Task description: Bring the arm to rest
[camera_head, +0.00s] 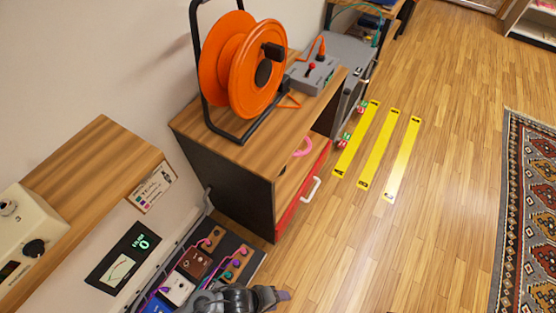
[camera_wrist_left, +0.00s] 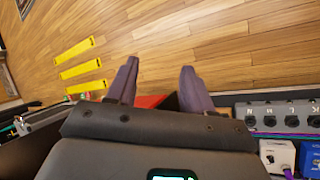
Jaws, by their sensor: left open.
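My left gripper (camera_head: 272,296) shows at the bottom edge of the head view, beside the pedalboard. In the left wrist view its two fingers (camera_wrist_left: 158,84) stand apart with nothing held between them. Past the fingers lies wood floor, and a red surface shows partly between and behind them. Most of my left arm is out of the head view. My right gripper is not in view.
The pedalboard (camera_head: 246,262) holds several pedals and cables. A wooden cabinet (camera_head: 236,160) with a red drawer (camera_head: 303,187) carries an orange cable reel (camera_head: 243,65) and a grey box (camera_head: 313,75). Yellow floor strips (camera_head: 378,148) and a patterned rug (camera_head: 530,200) lie right; floor between is clear.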

